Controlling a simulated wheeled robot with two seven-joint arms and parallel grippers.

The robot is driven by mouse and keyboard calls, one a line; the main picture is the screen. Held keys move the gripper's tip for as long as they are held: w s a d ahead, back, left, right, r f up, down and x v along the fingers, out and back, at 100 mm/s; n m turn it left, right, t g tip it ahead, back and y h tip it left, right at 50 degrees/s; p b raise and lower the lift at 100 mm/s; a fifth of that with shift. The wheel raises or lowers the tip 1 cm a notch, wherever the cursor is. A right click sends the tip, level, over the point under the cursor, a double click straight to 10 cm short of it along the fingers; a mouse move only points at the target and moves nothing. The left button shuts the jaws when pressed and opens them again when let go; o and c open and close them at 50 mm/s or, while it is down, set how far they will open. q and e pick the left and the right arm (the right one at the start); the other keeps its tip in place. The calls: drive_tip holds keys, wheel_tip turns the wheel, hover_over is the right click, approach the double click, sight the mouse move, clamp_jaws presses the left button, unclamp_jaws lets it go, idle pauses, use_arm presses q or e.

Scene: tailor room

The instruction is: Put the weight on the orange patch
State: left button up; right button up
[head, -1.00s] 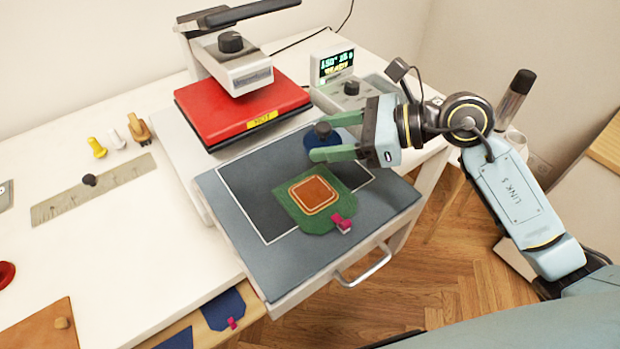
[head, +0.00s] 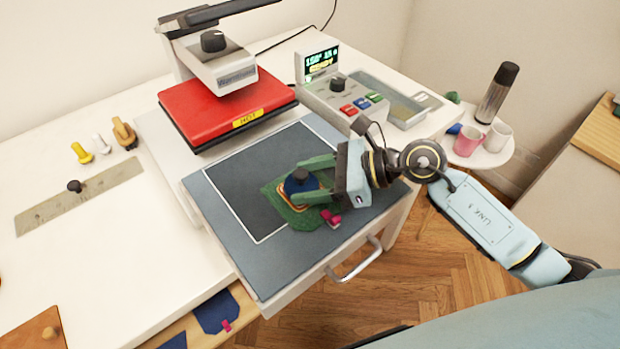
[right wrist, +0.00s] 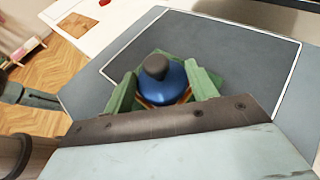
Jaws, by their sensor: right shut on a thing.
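The weight (head: 300,183) is a blue disc with a dark knob. It sits over the orange patch (head: 286,205), which lies on a green cloth piece (head: 309,218) on the grey pad. Only the patch's edge shows under the weight. My right gripper (head: 303,181) is shut on the weight, with a green finger on each side. In the right wrist view the weight (right wrist: 172,83) stands between the fingers, over an orange edge. Whether it touches the patch cannot be told. My left gripper is not in view.
The red press plate (head: 225,108), labelled hot, hangs behind the pad. A control box (head: 345,98) stands to its right. A pink clip (head: 330,218) sits on the cloth's front edge. A ruler (head: 80,195) and several small pegs lie at left. Mugs (head: 468,140) stand at far right.

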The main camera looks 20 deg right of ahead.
drive_tip(key=shift+r, duration=0.1)
drive_tip(key=shift+f, duration=0.3)
drive_tip(key=o, duration=1.3)
drive_tip(key=shift+c, duration=0.2)
drive_tip(key=shift+r, duration=0.15)
drive_tip(key=shift+d+r, duration=0.15)
drive_tip(key=b+v, duration=0.1)
drive_tip(key=v, duration=1)
drive_tip(key=shift+s+d+r, duration=0.1)
drive_tip(key=shift+s+d, duration=0.15)
drive_tip(key=shift+d, duration=0.05)
